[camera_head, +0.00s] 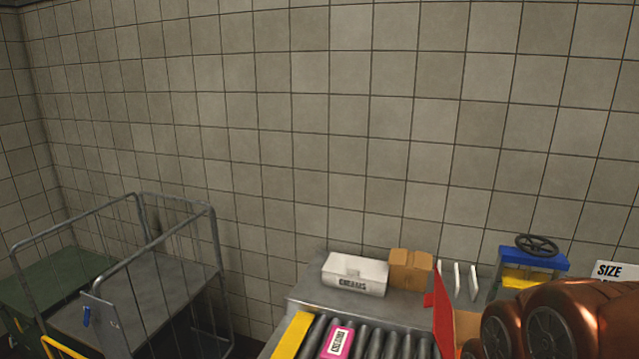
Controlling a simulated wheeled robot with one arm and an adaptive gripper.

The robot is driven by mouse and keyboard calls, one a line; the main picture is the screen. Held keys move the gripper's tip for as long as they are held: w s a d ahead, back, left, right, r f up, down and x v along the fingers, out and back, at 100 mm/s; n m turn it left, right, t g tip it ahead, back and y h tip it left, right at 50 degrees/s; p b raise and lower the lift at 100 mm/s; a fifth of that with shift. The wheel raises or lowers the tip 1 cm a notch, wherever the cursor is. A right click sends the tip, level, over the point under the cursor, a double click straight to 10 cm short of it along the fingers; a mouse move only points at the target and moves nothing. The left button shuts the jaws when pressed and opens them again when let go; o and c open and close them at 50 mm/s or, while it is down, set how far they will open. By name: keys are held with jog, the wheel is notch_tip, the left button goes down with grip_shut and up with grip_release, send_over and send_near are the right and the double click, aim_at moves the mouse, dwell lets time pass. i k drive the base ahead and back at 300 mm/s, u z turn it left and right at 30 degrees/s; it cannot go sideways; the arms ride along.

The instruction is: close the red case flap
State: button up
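A red panel (443,312), which looks like the case flap, stands upright at the right end of the rollers. A small red piece sticks out on its left side. The panel is seen nearly edge-on, and its lower part runs toward the bottom of the picture. The case body cannot be made out clearly; a tan surface (467,324) shows just right of the panel. My copper-coloured arm fills the lower right corner, close to the panel's right side in the picture. My gripper's fingers are not in view.
Dark rollers (376,343) carry a pink labelled pack (338,341), with a yellow strip (292,335) at left. Behind are a white box (355,274), a brown carton (410,268), white upright plates (458,281) and a blue-yellow device with a handwheel (536,245). A wire cage cart (213,240) stands left.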

aim_at(442, 334)
jog(key=u, duration=1.6)
jog(key=i, duration=0.8)
jog(key=z, duration=2.75)
